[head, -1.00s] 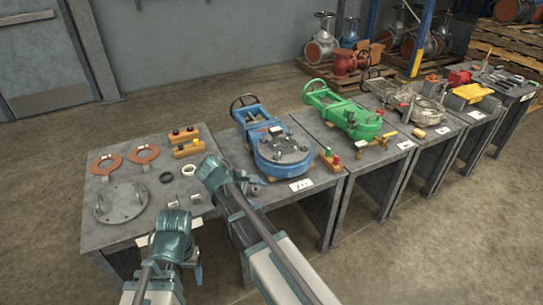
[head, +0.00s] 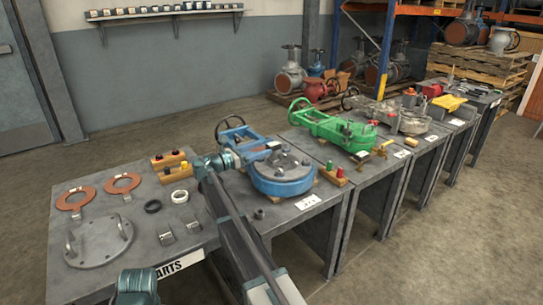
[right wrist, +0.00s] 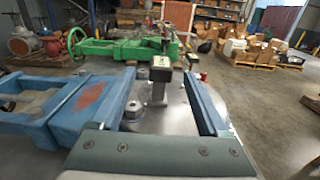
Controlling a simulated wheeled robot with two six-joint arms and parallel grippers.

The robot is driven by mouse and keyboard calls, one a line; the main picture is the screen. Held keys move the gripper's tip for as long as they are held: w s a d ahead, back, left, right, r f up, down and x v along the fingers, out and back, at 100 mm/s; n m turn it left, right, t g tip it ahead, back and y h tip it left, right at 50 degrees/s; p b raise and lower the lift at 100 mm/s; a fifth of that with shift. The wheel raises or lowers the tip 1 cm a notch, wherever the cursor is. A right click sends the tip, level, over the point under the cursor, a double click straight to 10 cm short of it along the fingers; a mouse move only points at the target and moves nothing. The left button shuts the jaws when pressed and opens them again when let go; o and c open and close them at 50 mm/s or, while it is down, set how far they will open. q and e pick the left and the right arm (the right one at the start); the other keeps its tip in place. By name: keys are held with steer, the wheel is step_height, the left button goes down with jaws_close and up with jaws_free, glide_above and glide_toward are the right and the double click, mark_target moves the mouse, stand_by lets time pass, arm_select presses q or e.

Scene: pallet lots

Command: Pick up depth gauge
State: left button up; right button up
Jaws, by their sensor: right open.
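The depth gauge (right wrist: 160,75) looks like a dark upright piece with a small pale display on top. It stands on the round grey cover of the blue valve (right wrist: 48,120). In the head view the gauge (head: 273,146) shows small on top of the blue valve (head: 282,181). My right gripper (right wrist: 160,86) is open, with one finger to each side of the gauge in the right wrist view; contact cannot be told. In the head view my right wrist is at the valve's left side. My left arm shows only at the bottom edge; its gripper is out of view.
The parts table (head: 205,205) at left holds two copper-coloured rings (head: 123,183), a grey flange plate (head: 98,243) and small parts. A block with red and green knobs (head: 335,174) sits right of the blue valve. A green valve (head: 340,128) lies beyond.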

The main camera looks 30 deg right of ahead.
mark_target(268, 146)
steer(key=shift+w+d+r, duration=0.1)
steer(key=shift+d, duration=1.55)
steer(key=shift+w+d, duration=0.1)
steer(key=shift+d, duration=1.55)
jaws_close()
